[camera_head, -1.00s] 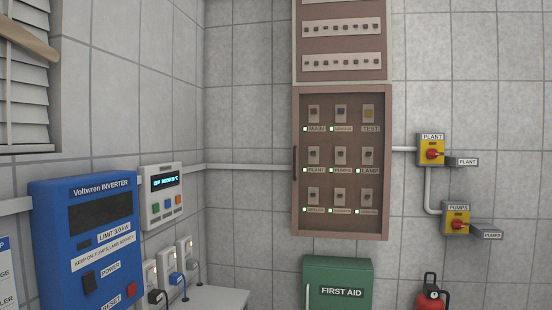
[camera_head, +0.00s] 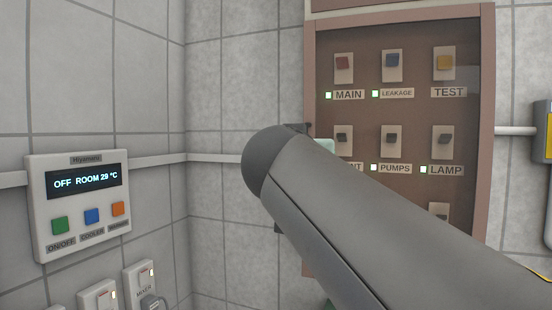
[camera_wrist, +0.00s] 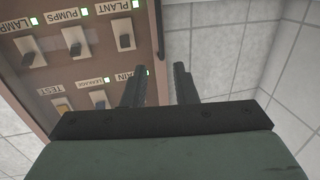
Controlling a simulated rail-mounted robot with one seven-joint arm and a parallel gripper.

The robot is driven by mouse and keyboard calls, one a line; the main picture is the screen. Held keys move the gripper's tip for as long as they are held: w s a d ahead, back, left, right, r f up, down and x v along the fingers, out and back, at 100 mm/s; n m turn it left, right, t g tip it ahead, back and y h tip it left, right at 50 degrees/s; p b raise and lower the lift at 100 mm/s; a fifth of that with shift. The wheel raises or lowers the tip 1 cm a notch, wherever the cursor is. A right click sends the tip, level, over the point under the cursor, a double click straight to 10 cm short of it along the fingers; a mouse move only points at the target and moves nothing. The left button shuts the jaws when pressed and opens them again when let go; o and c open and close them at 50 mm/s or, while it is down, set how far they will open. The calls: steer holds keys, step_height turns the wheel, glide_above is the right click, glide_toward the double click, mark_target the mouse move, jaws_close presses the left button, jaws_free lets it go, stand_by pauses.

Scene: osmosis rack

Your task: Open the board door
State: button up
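The board door (camera_head: 415,112) is a brown-framed panel with a see-through front over labelled switches, on the back wall at the right of the head view. It looks shut. In the wrist view the door (camera_wrist: 55,78) fills the upper left, turned upside down. My gripper (camera_wrist: 159,67) is open, its two dark fingers apart on either side of the door's handle-side edge. A thin dark strip (camera_wrist: 157,30) along that edge may be the handle. I cannot tell whether the fingers touch it. In the head view my arm hides the handle, the door's lower left and most of the gripper.
A white controller (camera_head: 80,205) reading "OFF ROOM 29 °C" hangs on the left wall, with sockets (camera_head: 100,297) below. A pale conduit (camera_head: 220,158) runs along the wall.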

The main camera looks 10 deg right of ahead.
steer(key=p+x, duration=0.1)
steer(key=x, duration=0.4)
steer(key=p+x, duration=0.2)
steer(key=x, duration=0.4)
steer(key=p+x, duration=0.2)
steer(key=x, duration=0.4)
steer(key=shift+r, duration=0.25)
steer(key=shift+a, duration=0.1)
jaws_close()
